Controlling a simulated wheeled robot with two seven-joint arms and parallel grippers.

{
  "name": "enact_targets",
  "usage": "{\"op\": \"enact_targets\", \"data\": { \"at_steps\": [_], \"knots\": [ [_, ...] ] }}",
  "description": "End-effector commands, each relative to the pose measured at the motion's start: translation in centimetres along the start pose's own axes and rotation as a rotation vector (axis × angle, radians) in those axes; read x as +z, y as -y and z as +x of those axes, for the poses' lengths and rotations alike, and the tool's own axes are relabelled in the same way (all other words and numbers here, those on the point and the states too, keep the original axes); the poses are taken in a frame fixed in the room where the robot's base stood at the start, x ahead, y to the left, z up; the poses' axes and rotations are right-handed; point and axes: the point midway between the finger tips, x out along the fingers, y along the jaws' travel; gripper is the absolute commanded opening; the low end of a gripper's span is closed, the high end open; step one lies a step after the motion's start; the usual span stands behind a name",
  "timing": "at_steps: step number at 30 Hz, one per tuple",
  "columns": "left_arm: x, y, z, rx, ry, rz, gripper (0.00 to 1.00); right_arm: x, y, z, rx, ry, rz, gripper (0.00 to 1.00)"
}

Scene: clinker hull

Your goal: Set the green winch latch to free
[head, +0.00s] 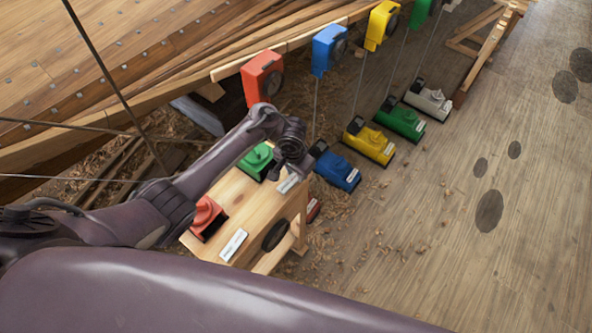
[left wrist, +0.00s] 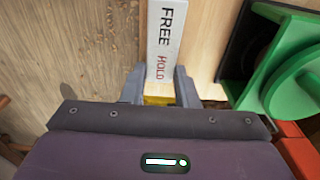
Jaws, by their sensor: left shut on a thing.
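The green winch (head: 257,161) sits on the wooden bench beside the red winch. It also shows at the right of the left wrist view (left wrist: 292,82). Beside it is a white plate (left wrist: 164,38) marked FREE at its far end and HOLD at the end near my fingers. My left gripper (left wrist: 160,88) is shut on a small yellowish piece (left wrist: 158,100) at the HOLD end, which I take for the green winch latch; it is mostly hidden. In the head view my left gripper (head: 290,168) is over that plate (head: 288,184). My right gripper is not in view.
The red winch (head: 207,217) and its white plate (head: 233,245) are on the same bench (head: 235,197). Blue (head: 337,169), yellow (head: 369,142) and further winches stand on the floor behind. The wooden hull (head: 90,60) fills the upper left.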

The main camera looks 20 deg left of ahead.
Motion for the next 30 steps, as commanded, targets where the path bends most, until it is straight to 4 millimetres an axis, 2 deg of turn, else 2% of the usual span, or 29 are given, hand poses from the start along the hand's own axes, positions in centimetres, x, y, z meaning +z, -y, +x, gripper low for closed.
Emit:
{"op": "enact_targets", "data": {
  "at_steps": [5,15,30],
  "knots": [
    [0.6,0.1,-0.3,-0.003,-0.111,0.001,0.04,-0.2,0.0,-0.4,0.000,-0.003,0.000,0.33],
    [1.2,0.0,-0.6,0.000,-0.323,0.002,0.04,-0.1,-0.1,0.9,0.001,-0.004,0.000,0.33],
    [1.4,0.0,-1.0,0.000,-0.423,0.000,0.04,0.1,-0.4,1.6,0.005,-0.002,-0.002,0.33]
  ]
}}
